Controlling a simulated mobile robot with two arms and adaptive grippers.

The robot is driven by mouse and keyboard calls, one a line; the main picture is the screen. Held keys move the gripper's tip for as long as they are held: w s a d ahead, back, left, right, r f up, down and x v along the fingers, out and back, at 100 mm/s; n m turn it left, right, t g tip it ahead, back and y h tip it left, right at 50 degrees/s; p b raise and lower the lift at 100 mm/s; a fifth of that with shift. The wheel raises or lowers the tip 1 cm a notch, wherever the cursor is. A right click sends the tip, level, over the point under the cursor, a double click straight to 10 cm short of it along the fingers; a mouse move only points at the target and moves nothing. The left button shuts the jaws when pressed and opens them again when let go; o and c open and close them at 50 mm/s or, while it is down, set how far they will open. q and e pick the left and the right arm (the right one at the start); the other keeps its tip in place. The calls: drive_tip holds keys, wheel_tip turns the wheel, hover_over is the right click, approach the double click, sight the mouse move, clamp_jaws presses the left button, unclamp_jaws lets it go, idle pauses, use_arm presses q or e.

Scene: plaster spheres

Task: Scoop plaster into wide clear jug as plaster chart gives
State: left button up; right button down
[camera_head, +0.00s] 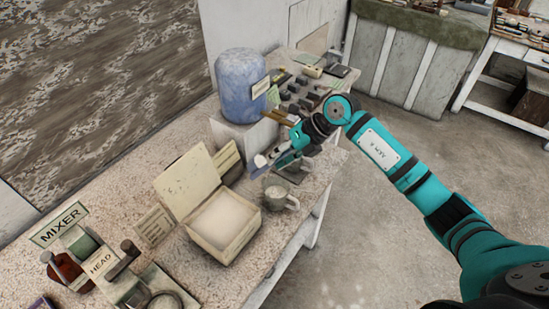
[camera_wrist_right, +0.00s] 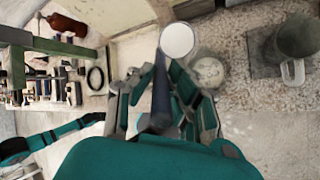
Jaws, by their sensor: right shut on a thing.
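My right gripper (camera_head: 297,148) is shut on a scoop (camera_head: 261,160) and holds it above the counter. In the right wrist view the scoop (camera_wrist_right: 177,41) has a dark handle between the fingers and a round white bowl end; whether that white is plaster I cannot tell. A clear round vessel (camera_wrist_right: 208,72), perhaps the wide clear jug, is beside and below the fingers there. The open plaster box (camera_head: 222,222) holds white powder, left of and nearer than the gripper.
A large blue bottle (camera_head: 240,85) stands on a white block behind. Mixer and head signs (camera_head: 60,226) and hardware fill the near left. Small tools (camera_head: 295,95) cover the far counter.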

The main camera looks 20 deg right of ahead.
drive_tip(key=d+f+y+b, duration=0.1)
drive_tip(key=y+b, duration=0.1)
drive_tip(key=b, duration=0.2)
drive_tip(key=s+d+f+t+y+b, duration=0.1)
drive_tip(key=y+b, duration=0.1)
drive_tip(key=b, duration=0.2)
drive_tip(key=shift+d+f+t, duration=0.15)
drive_tip(key=shift+d+t, duration=0.15)
idle(0.6)
drive_tip(key=y+b, duration=0.1)
drive_tip(key=b, duration=0.1)
drive_tip(key=f+b, duration=0.1)
drive_tip(key=b, duration=0.2)
drive_tip(key=shift+s+d+t+y, duration=0.15)
drive_tip(key=shift+d+t+y, duration=0.15)
drive_tip(key=shift+d+y, duration=0.1)
idle(0.3)
drive_tip(key=shift+r, duration=0.1)
